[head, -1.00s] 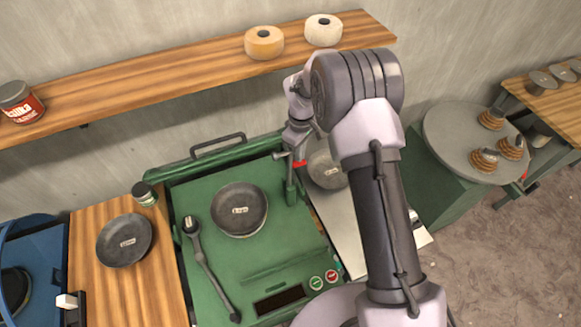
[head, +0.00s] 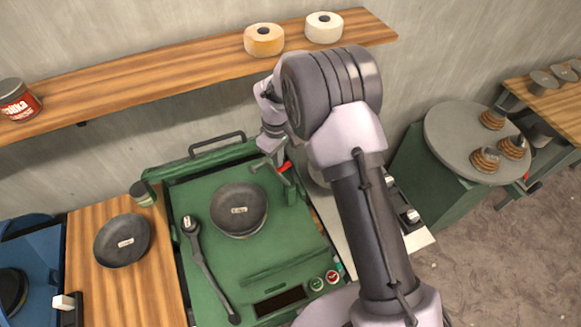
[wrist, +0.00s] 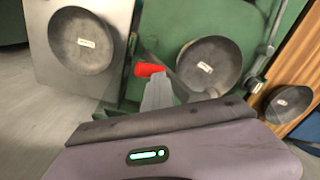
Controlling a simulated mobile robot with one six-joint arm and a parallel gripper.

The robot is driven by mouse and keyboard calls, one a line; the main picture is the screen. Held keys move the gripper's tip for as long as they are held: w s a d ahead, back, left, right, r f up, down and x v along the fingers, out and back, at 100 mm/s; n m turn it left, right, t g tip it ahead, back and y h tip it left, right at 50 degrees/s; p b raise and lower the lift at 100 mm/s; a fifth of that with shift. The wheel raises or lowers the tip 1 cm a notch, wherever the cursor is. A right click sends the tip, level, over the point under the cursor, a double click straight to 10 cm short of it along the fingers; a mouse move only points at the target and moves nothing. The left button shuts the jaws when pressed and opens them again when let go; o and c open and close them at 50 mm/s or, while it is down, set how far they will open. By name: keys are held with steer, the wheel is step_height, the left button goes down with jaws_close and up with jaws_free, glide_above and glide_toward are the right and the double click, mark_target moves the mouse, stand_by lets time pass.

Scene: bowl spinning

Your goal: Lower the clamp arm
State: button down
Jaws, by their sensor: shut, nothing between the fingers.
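The clamp arm appears to be the grey bar with a red grip (head: 285,167), on a green post (head: 292,190) at the right edge of the green machine bed. In the wrist view the red grip (wrist: 149,70) stands just beyond my fingers, with a grey bar (wrist: 188,84) beside it. My gripper (head: 270,148) is shut and empty, close above the clamp arm in the head view. In the wrist view its fingertips (wrist: 158,88) overlap the clamp; I cannot tell whether they touch it. A dark labelled disc (head: 239,209) lies on the bed, left of the clamp.
A long grey lever (head: 207,268) lies along the bed's left side. Another dark disc (head: 123,240) sits on the wooden bench at left. Green and red buttons (head: 324,280) are at the bed's front right. A wooden shelf (head: 180,70) runs behind; a round grey table (head: 465,150) stands at right.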

mark_target(269, 164)
steer(key=shift+s+a+f+b, duration=0.2)
steer(key=shift+s+a+b, duration=0.1)
steer(key=shift+a, duration=0.4)
steer(key=shift+s+a+f+b, duration=0.2)
steer(key=shift+s+a, duration=0.05)
steer(key=shift+a, duration=0.4)
steer(key=a, duration=0.1)
steer(key=s+a+f+b, duration=0.1)
steer(key=a+f+b, duration=0.1)
steer(key=shift+s+a+f, duration=0.25)
steer(key=shift+a, duration=0.05)
steer(key=shift+s+a+f+b, duration=0.25)
steer(key=shift+a+f+b, duration=0.3)
steer(key=shift+a, duration=0.1)
steer(key=shift+s+a+f+b, duration=0.25)
steer(key=shift+a+f+b, duration=0.25)
steer(key=shift+a, duration=0.1)
step_height(269, 164, up, 12)
steer(key=p, duration=0.7)
steer(key=shift+p, duration=0.4)
